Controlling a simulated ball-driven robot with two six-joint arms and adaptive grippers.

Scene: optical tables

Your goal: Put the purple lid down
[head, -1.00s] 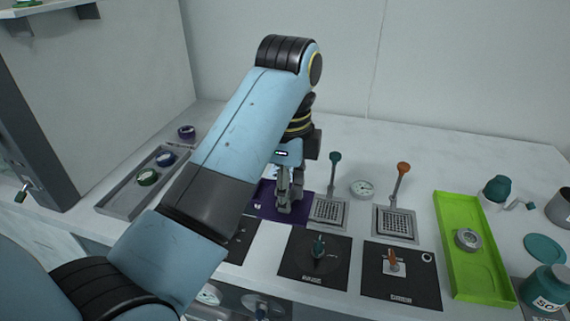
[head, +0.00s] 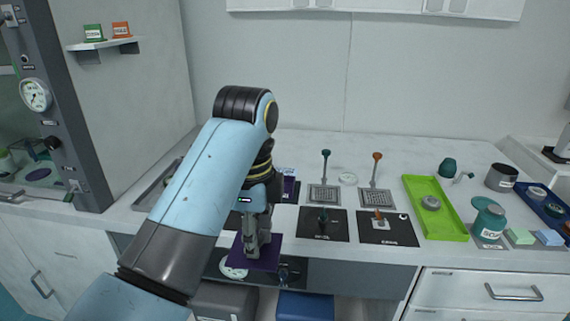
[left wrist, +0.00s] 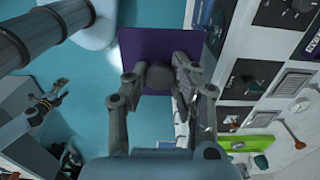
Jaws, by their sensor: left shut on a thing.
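The purple lid (head: 268,254) is a flat square plate with a dark round knob (left wrist: 160,77). My left gripper (head: 252,247) is shut on the knob and holds the lid in front of the table's front edge. The lid also shows in the left wrist view (left wrist: 150,46), with a finger on each side of the knob. In the head view the gripper hides part of the lid. A dark jointed shape (left wrist: 45,105) at the left of the wrist view may be my right gripper; its jaws are unclear.
A purple patch (head: 290,189) lies on the table behind my arm. Black panels (head: 335,230) with knobs line the front edge. A green tray (head: 446,222) stands to the right. A dark lower surface (head: 297,268) shows below the edge, above a blue bin (head: 305,306).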

